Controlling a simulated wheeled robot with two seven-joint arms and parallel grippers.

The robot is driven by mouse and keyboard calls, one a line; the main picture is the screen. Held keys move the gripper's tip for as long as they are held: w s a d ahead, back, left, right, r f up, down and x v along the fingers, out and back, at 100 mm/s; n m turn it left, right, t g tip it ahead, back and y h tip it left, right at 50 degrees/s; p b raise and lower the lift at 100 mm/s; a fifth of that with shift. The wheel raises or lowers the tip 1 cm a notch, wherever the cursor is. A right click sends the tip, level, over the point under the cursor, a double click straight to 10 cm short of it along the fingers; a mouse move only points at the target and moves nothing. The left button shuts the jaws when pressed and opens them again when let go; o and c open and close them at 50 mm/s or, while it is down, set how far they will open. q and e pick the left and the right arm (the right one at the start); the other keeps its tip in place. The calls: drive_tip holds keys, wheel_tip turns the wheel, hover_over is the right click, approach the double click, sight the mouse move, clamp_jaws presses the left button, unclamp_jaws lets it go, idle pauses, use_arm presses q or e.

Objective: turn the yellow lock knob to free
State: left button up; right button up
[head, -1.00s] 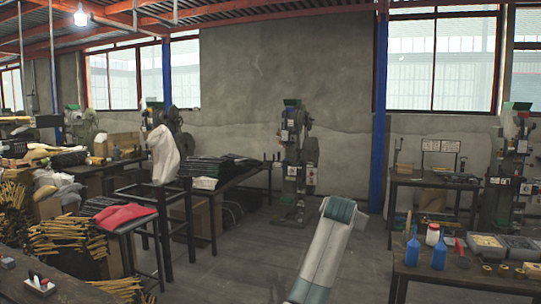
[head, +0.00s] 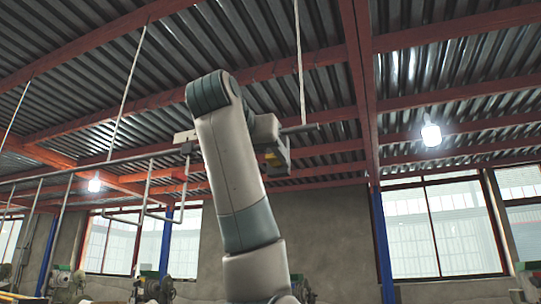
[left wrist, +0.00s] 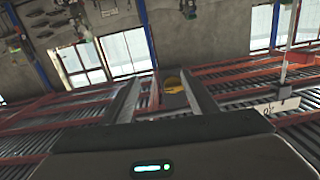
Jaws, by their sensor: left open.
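My left arm rises through the middle of the head view, and its far end is partly hidden behind the upper arm link. In the left wrist view my left gripper (left wrist: 160,77) is open, its two grey fingers apart and pointing away. A yellow piece, likely the lock knob (left wrist: 174,86), shows on a dark round part between the fingers. I cannot tell whether the fingers touch it or how far beyond them it is. A small yellow patch also shows by the grey block near the arm's end in the head view. My right gripper is not in view.
An overhead pipe (head: 90,168) on hanging rods runs behind my arm, with a pale plate (head: 186,137) on it. Red roof beams (head: 290,67) and a lit lamp (head: 431,134) are above. Presses stand low by the wall. Air to the right of my arm looks clear.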

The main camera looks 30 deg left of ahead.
use_arm(q)
drive_tip(key=s+r, duration=0.5)
drive_tip(key=s, duration=0.4)
drive_tip(key=shift+t, duration=0.3)
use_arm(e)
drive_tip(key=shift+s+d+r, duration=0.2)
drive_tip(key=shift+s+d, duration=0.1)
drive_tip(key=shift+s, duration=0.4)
use_arm(q)
drive_tip(key=shift+a+r, duration=0.1)
drive_tip(key=shift+a, duration=0.05)
drive_tip(key=shift+p, duration=0.4)
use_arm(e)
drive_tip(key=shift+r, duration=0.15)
use_arm(q)
drive_tip(key=p, duration=0.7)
approach(272, 156)
drive_tip(key=p+x, duration=0.5)
drive_tip(key=x, duration=0.3)
drive_tip(key=shift+r+p, duration=0.1)
drive_tip(key=shift+p, duration=0.2)
drive_tip(key=shift+w+a, duration=0.1)
drive_tip(key=shift+w, duration=0.4)
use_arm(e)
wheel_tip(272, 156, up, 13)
